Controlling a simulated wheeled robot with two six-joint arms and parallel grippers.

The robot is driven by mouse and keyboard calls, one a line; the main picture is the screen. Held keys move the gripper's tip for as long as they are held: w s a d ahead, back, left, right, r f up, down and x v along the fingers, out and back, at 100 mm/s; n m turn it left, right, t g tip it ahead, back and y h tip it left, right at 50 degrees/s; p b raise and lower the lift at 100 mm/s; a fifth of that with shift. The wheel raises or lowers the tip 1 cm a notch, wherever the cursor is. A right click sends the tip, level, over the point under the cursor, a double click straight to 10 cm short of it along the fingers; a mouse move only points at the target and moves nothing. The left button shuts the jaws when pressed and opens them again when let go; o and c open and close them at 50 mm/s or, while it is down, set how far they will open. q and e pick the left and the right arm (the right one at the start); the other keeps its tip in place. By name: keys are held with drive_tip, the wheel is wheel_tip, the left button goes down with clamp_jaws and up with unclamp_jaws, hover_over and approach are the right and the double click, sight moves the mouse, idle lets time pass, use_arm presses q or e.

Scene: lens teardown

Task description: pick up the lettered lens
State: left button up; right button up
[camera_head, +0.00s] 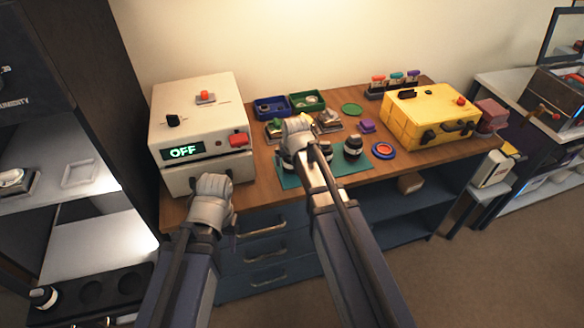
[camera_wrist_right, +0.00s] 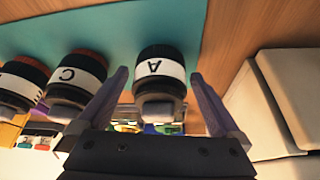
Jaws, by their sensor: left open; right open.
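A black lens with a white band lettered A (camera_wrist_right: 160,68) stands between the two spread fingers of my right gripper (camera_wrist_right: 160,78) in the right wrist view, with gaps on both sides. A second lens, lettered C (camera_wrist_right: 78,76), and a third banded lens (camera_wrist_right: 20,82) stand to its left; the third one's letter is not readable. They stand on a teal mat (camera_head: 290,181). In the head view my right gripper (camera_head: 297,136) is over the mat and partly hides the lenses; one lens (camera_head: 353,145) shows clearly at right. My left gripper (camera_head: 213,186) is at the table's front edge, its fingers hard to see.
A white machine reading OFF (camera_head: 200,120) stands left of the mat. Blue (camera_head: 272,107) and green (camera_head: 307,101) bins are behind it. A red-and-blue ring (camera_head: 384,150) and a yellow case (camera_head: 430,115) are to the right. Drawers are below the tabletop.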

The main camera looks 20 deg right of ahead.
drive_tip(key=shift+b+x, duration=0.45)
drive_tip(key=shift+x, duration=0.55)
use_arm(q)
drive_tip(key=shift+f, duration=0.8)
use_arm(e)
drive_tip(key=shift+r, duration=0.1)
drive_tip(key=shift+c, duration=0.2)
drive_tip(key=c, duration=1.2)
use_arm(q)
drive_tip(key=shift+r, duration=0.15)
use_arm(e)
drive_tip(key=shift+r, duration=0.15)
use_arm(q)
wheel_tip(320, 180, up, 10)
drive_tip(key=p, duration=1)
use_arm(e)
wheel_tip(320, 180, up, 10)
drive_tip(key=shift+f, duration=0.1)
